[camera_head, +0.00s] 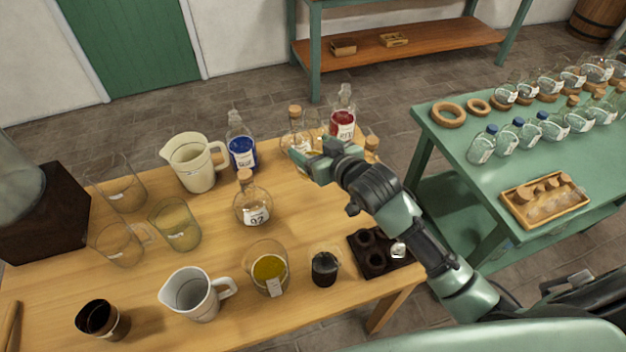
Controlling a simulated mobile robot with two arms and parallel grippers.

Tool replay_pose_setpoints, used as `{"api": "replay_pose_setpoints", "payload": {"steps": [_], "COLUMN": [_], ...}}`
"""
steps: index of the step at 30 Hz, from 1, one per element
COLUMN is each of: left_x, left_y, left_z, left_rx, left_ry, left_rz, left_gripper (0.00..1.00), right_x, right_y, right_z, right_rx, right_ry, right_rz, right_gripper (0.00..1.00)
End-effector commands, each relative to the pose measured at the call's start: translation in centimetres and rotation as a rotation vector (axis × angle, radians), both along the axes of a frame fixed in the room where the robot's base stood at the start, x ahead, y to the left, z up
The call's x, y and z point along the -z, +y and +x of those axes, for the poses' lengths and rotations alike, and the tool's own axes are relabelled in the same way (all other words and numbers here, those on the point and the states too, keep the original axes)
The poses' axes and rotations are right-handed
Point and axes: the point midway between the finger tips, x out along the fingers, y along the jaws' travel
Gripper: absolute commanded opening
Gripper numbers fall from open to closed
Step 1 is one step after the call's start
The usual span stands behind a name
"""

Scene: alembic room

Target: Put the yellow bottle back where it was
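My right arm reaches in from the right, and its gripper (300,157) is over the back right of the wooden table. A clear corked bottle (296,138) with a label stands just behind the gripper. A small patch of yellow (303,171) shows below the gripper; it may be the yellow bottle, mostly hidden by the gripper. I cannot tell whether the fingers are closed around anything. A beaker with yellow liquid (268,270) stands at the table's front. My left gripper is not in view.
Blue (241,153) and red (342,125) bottles stand at the back. A round flask (252,205), pitchers (194,163) and several glasses crowd the wooden table. A dark holder (376,262) lies under my arm. A green table (455,150) with bottles is at right.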

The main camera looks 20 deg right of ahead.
Motion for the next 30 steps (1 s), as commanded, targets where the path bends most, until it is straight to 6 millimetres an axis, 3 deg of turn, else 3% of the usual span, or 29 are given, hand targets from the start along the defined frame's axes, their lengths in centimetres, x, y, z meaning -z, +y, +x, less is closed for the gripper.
{"api": "replay_pose_setpoints", "payload": {"steps": [3,9,22,30], "left_x": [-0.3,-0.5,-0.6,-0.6], "left_y": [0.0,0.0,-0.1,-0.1], "left_z": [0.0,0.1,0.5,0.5], "left_rx": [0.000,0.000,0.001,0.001], "left_ry": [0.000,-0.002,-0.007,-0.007], "left_rz": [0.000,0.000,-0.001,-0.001], "left_gripper": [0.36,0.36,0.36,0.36], "right_x": [3.0,6.7,11.2,11.5], "right_y": [0.0,0.0,0.1,0.0], "right_z": [0.0,0.0,0.0,0.1], "right_rx": [0.000,0.001,0.000,0.000], "right_ry": [0.002,-0.003,-0.003,-0.006], "right_rz": [0.000,0.001,0.001,0.000], "right_gripper": [0.00,0.00,0.00,0.00]}}
